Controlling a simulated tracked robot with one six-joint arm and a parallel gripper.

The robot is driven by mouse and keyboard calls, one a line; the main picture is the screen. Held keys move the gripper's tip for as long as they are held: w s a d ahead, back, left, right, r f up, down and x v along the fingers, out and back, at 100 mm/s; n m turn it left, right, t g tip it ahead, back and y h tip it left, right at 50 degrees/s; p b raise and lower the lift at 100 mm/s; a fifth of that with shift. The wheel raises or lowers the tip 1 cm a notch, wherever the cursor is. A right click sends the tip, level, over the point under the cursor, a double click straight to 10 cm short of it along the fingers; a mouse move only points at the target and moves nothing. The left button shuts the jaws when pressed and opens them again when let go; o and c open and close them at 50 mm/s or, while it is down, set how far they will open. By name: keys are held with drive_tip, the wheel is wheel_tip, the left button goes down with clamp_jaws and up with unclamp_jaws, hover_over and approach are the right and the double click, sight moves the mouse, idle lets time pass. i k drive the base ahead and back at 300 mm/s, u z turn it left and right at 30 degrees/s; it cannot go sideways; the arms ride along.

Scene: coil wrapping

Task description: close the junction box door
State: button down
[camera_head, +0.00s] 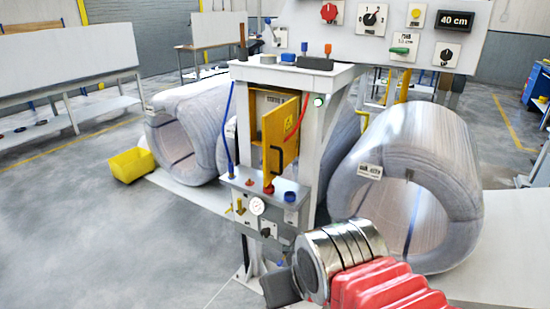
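The junction box (256,104) is set in the white machine column, and its grey inside shows. Its yellow-orange door (284,138) stands open, swung out toward me, with the hinge side apparently on the right. The door carries a dark handle (275,160) near its left edge and a warning label. The end of my arm, with silver rings and red bellows, is at the lower right, below and right of the door and apart from it. A dark part at its tip (281,287) may be my gripper; its fingers cannot be made out.
A grey valve panel (262,205) with a gauge and knobs juts out below the door. A blue hose and a red cable run beside the box. Large wrapped coils (182,125) stand behind on both sides. A control panel (395,35) hangs above.

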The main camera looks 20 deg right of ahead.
sight(277, 125)
drive_tip(key=i, duration=0.95)
drive_tip(key=u, duration=0.05)
